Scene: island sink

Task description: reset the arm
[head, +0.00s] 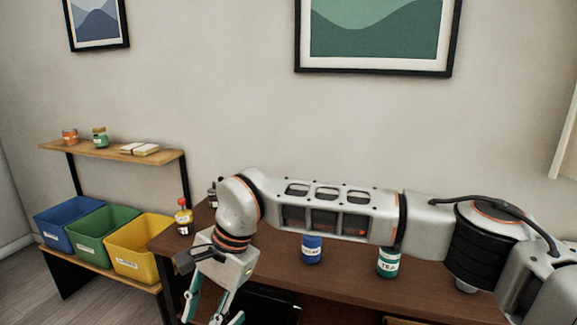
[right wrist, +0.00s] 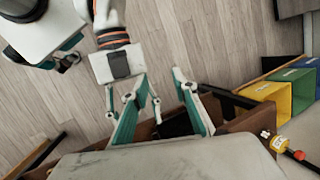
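My right arm reaches across the head view from the right, over the brown table. Its gripper (head: 212,309) hangs down at the table's left end, and its fingertips run past the lower frame edge. In the right wrist view the teal fingers of this right gripper (right wrist: 158,80) stand apart with nothing between them. Another arm of mine, the left, hangs beyond them in that view; its gripper (right wrist: 132,105) appears open and is partly hidden by the right fingers. The left gripper is not visible in the head view.
A blue jar (head: 311,249) and a teal jar (head: 388,262) stand on the table (head: 345,285) below my right arm. A red-capped bottle (head: 183,217) stands near the gripper. Blue (head: 68,222), green (head: 103,232) and yellow (head: 139,246) bins sit on a rack at left.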

